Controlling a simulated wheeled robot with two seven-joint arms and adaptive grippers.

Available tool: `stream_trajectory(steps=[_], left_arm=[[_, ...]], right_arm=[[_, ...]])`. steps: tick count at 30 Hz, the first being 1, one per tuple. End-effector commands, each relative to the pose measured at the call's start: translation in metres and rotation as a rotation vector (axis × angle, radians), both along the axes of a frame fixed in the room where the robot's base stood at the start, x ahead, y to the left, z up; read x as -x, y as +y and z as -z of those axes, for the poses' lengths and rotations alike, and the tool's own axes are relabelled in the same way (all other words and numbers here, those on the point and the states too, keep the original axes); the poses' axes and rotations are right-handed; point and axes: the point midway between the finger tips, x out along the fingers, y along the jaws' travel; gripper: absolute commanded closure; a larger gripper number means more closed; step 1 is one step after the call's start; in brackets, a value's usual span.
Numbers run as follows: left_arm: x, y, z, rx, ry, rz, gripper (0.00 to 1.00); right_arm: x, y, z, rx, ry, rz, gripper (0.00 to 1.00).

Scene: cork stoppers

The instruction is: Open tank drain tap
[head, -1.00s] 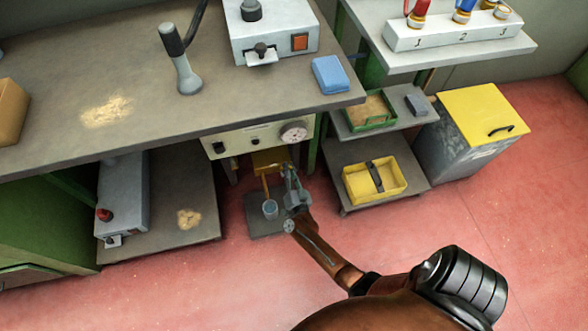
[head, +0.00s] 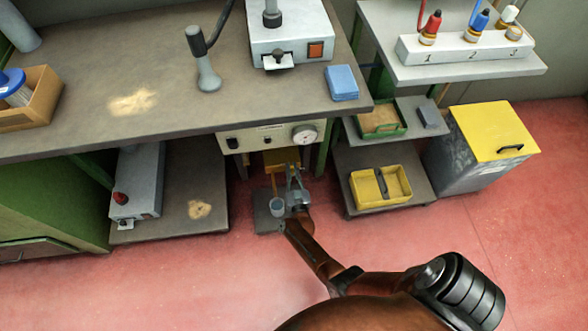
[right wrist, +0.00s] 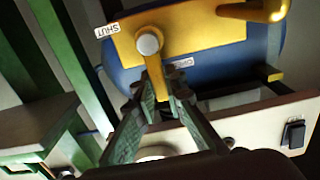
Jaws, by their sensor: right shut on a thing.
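The blue tank (right wrist: 205,75) fills the upper middle of the right wrist view, with a yellow plate (right wrist: 205,30) on it. The drain tap's yellow lever (right wrist: 155,72) runs from a grey round pivot down between my fingers. My left gripper is out of view.
A small cup (head: 277,207) stands on a dark base (head: 264,221) just left of my right gripper. The panel with a dial (head: 304,135) hangs above, under the bench top (head: 180,120). A lower shelf with a yellow tray (head: 381,186) is on the right. The red floor in front is open.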

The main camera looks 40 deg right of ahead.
Motion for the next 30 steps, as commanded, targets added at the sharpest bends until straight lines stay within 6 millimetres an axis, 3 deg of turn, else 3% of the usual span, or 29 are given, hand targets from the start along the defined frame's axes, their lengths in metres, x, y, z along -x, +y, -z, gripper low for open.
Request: stream_trajectory(steps=[11, 12, 19, 30], left_arm=[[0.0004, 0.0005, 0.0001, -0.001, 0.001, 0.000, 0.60], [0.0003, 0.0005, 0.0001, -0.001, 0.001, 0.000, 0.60], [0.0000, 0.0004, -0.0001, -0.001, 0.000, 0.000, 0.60], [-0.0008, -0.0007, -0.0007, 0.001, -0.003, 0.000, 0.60]], right_arm=[[0.0020, 0.0009, 0.0036, 0.004, 0.009, -0.001, 1.00], [0.0020, 0.0009, 0.0037, 0.004, 0.009, -0.001, 0.88], [0.0011, 0.0005, 0.0021, 0.004, 0.007, -0.001, 0.72], [0.0042, 0.0025, 0.0014, 0.003, 0.004, 0.000, 0.71]])
